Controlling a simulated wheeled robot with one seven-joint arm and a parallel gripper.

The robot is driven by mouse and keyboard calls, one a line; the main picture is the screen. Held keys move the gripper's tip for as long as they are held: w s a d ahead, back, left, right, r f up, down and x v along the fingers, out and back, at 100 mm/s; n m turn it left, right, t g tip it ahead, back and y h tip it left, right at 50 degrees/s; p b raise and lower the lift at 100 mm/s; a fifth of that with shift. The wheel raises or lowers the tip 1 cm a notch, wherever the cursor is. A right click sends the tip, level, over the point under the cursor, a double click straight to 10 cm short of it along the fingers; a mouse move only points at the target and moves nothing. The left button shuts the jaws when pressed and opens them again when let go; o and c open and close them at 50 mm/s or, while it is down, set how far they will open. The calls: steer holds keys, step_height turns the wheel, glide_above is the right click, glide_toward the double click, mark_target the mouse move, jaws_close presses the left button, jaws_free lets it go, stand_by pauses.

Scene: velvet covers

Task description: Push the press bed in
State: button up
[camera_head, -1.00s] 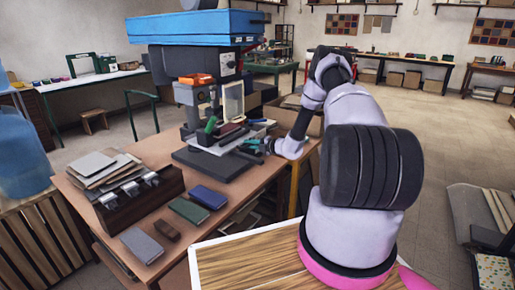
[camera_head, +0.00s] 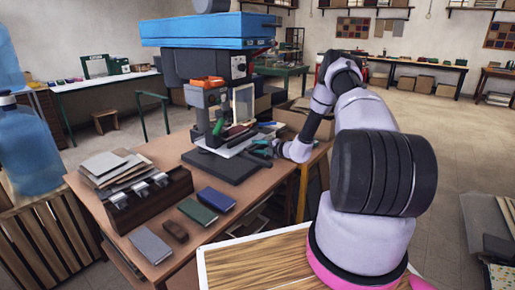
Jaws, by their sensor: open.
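The press stands on the wooden workbench (camera_head: 165,210), with a wide blue top (camera_head: 205,32), a grey body and a dark base plate (camera_head: 225,168). A light flat plate, which looks like the press bed (camera_head: 229,151), sticks out low at its front above the dark base. Dark and reddish items lie on it. My gripper (camera_head: 262,148) is open at the right end of this plate, with its fingers pointing left towards it. I cannot tell whether the fingers touch the plate. My arm comes in from the right.
On the bench are a stack of papers (camera_head: 112,164), a dark rack with metal clips (camera_head: 150,198), green and blue books (camera_head: 216,199), a grey book (camera_head: 150,246) and a brown block (camera_head: 174,231). A blue water bottle (camera_head: 28,155) stands at the left. Open floor lies at the right.

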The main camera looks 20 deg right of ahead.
steer(key=v, duration=1)
steer(key=shift+s, duration=0.2)
steer(key=shift+d, duration=0.15)
